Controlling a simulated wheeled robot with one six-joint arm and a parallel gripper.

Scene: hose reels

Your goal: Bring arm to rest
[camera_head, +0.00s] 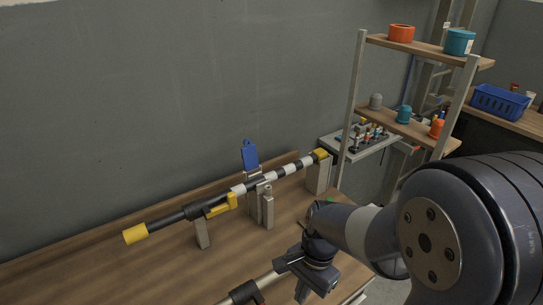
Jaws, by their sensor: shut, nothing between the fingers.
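My arm comes in from the right, its large dark joint filling the lower right. My gripper (303,290) is at the bottom middle, above the front part of the wooden bench (110,278). It looks shut and holds nothing, though its fingertips show only in part. It is apart from the black-and-white banded pole (262,183) with yellow ends, which lies tilted across grey upright supports (267,205) behind it.
A blue tag-like piece (250,155) stands behind the pole. A pale rod with a black clamp (246,292) lies just left of my gripper, partly cut off. A shelf rack (354,110) with orange and teal pots stands at right. The bench's left front is clear.

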